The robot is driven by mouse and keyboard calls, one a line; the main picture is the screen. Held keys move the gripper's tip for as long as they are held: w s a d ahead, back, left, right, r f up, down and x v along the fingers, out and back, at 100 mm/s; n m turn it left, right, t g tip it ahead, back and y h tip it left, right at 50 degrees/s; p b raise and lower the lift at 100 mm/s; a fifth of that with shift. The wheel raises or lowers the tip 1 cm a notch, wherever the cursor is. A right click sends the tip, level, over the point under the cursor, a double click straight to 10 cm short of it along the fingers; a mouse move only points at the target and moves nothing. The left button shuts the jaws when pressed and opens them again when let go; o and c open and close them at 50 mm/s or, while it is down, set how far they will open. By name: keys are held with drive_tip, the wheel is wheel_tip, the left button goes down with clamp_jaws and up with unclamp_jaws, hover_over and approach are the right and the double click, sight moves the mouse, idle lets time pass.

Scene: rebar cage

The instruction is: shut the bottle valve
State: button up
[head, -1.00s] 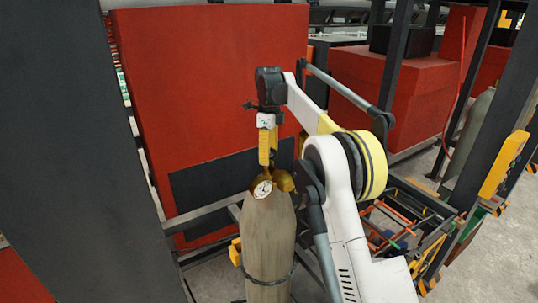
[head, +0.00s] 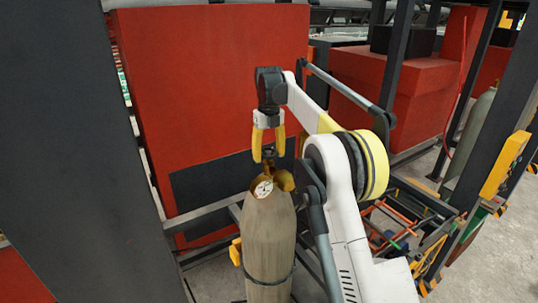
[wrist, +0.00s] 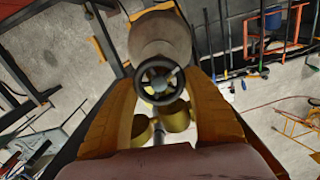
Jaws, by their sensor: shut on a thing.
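A tall grey-brown gas bottle (head: 268,240) stands upright, with a round white gauge (head: 263,188) and brass fittings (head: 284,181) at its top. The bottle's shoulder (wrist: 160,38) also shows in the wrist view. The valve is a dark spoked handwheel (wrist: 158,82) above the brass fittings. My gripper (head: 268,155) points straight down over the bottle. Its two yellow fingers are shut on the handwheel, one on each side of it. In the head view the wheel is small and partly hidden between the fingertips.
A large red cabinet (head: 210,90) stands close behind the bottle. A dark post (head: 70,150) fills the left side. A grey rail (head: 205,215) runs behind the bottle. A rack with coloured rods (head: 400,225) stands to the right, and another bottle (head: 470,130) stands farther right.

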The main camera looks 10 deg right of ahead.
sight(269, 152)
drive_tip(key=shift+m, duration=0.5)
drive_tip(key=o, duration=1.2)
drive_tip(key=shift+r, duration=3.8)
